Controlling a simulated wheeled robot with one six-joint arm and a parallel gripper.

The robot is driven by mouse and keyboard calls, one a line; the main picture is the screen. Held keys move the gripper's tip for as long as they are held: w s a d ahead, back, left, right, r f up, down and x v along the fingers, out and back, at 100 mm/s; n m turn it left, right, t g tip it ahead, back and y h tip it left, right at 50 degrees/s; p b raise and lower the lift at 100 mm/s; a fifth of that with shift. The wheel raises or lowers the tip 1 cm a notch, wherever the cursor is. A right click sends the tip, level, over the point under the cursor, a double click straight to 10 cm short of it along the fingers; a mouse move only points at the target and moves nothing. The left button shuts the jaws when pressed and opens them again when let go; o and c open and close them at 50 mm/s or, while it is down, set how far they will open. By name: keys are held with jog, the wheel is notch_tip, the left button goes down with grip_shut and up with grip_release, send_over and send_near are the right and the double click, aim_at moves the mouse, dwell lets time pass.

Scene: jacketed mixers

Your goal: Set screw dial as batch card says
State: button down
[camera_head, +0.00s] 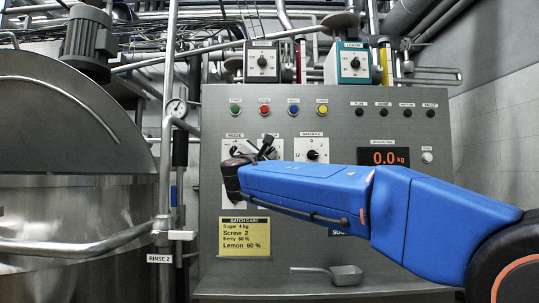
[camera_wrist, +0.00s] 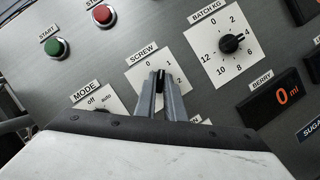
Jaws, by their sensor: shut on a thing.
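The yellow batch card (camera_head: 244,236) reads Sugar 4 kg, Screw 2, Berry 60 %, Lemon 60 %. The white screw dial plate (camera_wrist: 138,74) is in the middle of the wrist view, with 0 and 1 readable along its top. My gripper (camera_wrist: 161,78) is over this dial, its two fingers close together on the dark knob between their tips. The fingers hide most of the knob and the lower plate, so its pointer setting cannot be read. In the head view my gripper (camera_head: 262,151) is at the panel and covers the screw dial.
The batch kg dial (camera_wrist: 231,43) is just right of the screw dial, and the mode dial (camera_wrist: 98,99) is left. Green (camera_wrist: 57,46) and red (camera_wrist: 104,15) buttons sit above. A metal scoop (camera_head: 345,275) lies on the ledge below the panel.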

jog(key=m+g, duration=0.1)
jog(key=m, duration=0.2)
jog(key=m+h, duration=0.1)
jog(key=m, duration=0.1)
jog(key=shift+a+r+m+g, duration=0.1)
jog(key=shift+m+g, duration=0.3)
jog(key=m+g, duration=0.1)
jog(key=m, duration=0.2)
jog(key=shift+r+m+g, duration=0.1)
jog(key=shift+m+g, duration=0.2)
jog(key=shift+m, duration=0.1)
jog(key=m+g, duration=0.1)
jog(key=m, duration=0.2)
jog(key=shift+r+m, duration=0.15)
jog(key=shift+m, duration=0.25)
jog(key=shift+m+g+y, duration=0.6)
jog(key=shift+m+g, duration=0.1)
jog(key=shift+m, duration=0.6)
jog(key=c, duration=1.8)
grip_release()
jog(key=shift+c, duration=0.2)
jog(key=shift+r, duration=0.1)
